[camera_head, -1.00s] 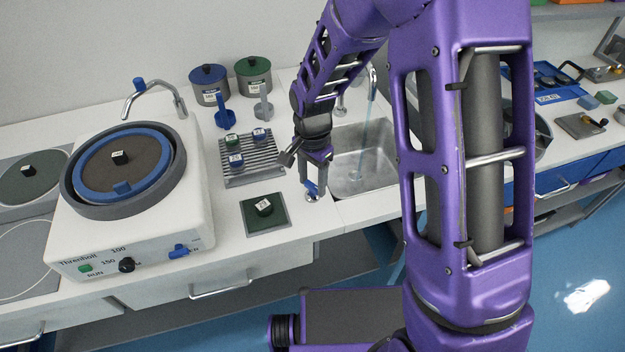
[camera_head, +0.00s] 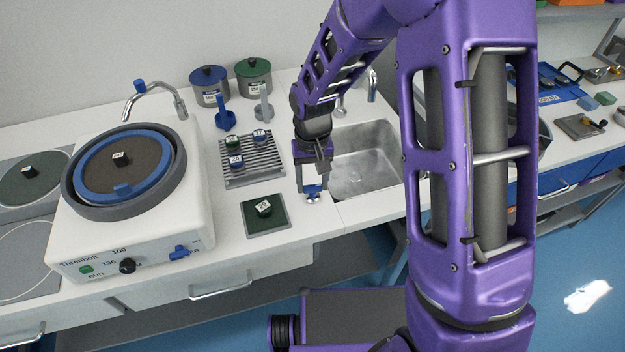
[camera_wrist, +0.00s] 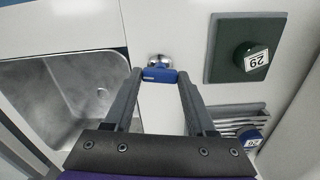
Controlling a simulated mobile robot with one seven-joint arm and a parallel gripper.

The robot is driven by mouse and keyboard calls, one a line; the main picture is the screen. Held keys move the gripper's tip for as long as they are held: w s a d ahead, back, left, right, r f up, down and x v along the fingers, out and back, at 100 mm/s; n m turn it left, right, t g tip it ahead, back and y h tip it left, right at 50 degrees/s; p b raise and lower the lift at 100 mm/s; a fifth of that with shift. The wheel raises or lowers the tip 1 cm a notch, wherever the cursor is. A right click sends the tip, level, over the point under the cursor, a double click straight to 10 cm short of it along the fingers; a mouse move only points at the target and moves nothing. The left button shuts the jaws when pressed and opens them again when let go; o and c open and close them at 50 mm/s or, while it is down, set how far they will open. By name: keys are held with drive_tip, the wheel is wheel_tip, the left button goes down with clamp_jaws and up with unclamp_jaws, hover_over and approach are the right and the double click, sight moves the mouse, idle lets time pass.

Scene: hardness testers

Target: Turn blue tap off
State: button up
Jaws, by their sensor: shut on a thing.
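The blue tap handle (camera_head: 312,188) sits on a round metal base (camera_head: 313,198) at the counter's front edge, just left of the sink (camera_head: 365,160). My gripper (camera_head: 313,187) points down over it, with its jaws shut on the handle. In the wrist view, the handle (camera_wrist: 160,75) lies crosswise between my two fingertips (camera_wrist: 159,77), and its metal base (camera_wrist: 158,61) shows just beyond. The spout (camera_head: 372,85) stands behind the sink, partly behind my arm. No water stream shows below it.
A dark green mat (camera_head: 252,228) with a numbered sample (camera_head: 264,208) lies left of my gripper. A slatted rack (camera_head: 262,175) with several samples stands behind it. A round polishing machine (camera_head: 185,220) with its own faucet (camera_head: 150,103) is farther left.

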sight(313, 186)
drive_tip(key=shift+n, duration=0.8)
drive_tip(key=o, duration=1.4)
drive_tip(key=shift+c, duration=0.2)
wheel_tip(313, 186, up, 18)
drive_tip(key=p, duration=0.2)
drive_tip(key=shift+f, duration=0.25)
